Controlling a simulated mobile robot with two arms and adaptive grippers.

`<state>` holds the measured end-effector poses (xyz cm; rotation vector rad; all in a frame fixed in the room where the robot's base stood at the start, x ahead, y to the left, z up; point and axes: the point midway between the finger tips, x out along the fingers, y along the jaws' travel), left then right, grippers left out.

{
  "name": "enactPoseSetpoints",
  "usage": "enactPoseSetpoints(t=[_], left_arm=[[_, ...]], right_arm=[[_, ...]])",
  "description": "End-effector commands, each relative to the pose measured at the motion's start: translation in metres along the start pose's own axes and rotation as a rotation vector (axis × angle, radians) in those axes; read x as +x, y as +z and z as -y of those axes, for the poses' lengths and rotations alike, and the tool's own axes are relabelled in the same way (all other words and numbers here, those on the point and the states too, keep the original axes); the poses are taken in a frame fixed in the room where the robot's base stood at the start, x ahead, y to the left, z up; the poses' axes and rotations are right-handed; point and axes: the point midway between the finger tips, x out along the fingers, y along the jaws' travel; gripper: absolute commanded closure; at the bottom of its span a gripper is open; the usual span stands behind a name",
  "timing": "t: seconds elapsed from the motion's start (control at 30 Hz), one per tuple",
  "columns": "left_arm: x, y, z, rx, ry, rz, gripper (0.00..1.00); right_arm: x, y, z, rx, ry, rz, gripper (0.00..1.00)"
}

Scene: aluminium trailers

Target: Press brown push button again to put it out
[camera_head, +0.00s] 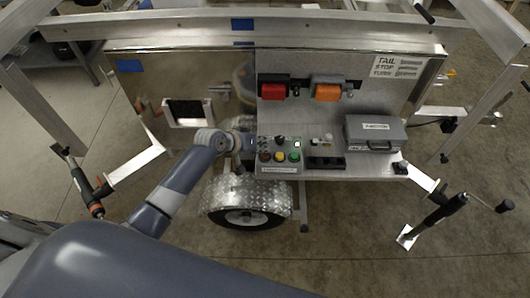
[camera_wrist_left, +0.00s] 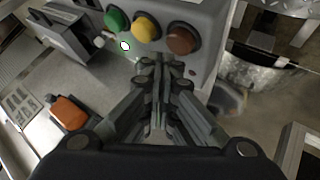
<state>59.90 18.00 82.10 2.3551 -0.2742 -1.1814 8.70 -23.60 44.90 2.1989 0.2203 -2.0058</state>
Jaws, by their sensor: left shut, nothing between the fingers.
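The brown push button (camera_head: 264,156) is the left one in a row on the grey control box (camera_head: 278,170), beside a yellow button (camera_head: 279,157) and a green button (camera_head: 294,157). In the left wrist view the brown button (camera_wrist_left: 183,39) looks dull, with no clear glow. My left gripper (camera_head: 250,153) reaches in from the left, at the box's left edge. In the left wrist view its fingers (camera_wrist_left: 162,66) are shut and empty, with tips just below the brown and yellow buttons in the picture. I cannot tell whether they touch the box. My right gripper is not in view.
A red lamp (camera_head: 274,88) and an orange lamp (camera_head: 328,90) stand behind the box. A grey case (camera_head: 376,134) and black sockets (camera_head: 326,163) are to its right. A trailer wheel (camera_head: 245,216) is below. Metal frame bars surround the panel.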

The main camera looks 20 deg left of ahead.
Motion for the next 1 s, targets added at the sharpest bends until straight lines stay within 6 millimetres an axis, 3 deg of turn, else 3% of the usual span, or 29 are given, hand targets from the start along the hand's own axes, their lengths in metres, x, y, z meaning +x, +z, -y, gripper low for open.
enactPoseSetpoints(t=[0.27, 0.8, 1.0], left_arm=[[-0.004, -0.003, -0.003, 0.0, 0.0, -0.001, 1.0], [-0.041, -0.03, -0.03, 0.001, 0.0, -0.001, 1.0], [-0.042, -0.03, -0.03, 0.001, 0.0, 0.0, 1.0]], right_arm=[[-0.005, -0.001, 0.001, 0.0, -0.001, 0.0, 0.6], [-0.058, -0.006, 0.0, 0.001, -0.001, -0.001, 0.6], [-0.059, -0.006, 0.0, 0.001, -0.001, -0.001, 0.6]])
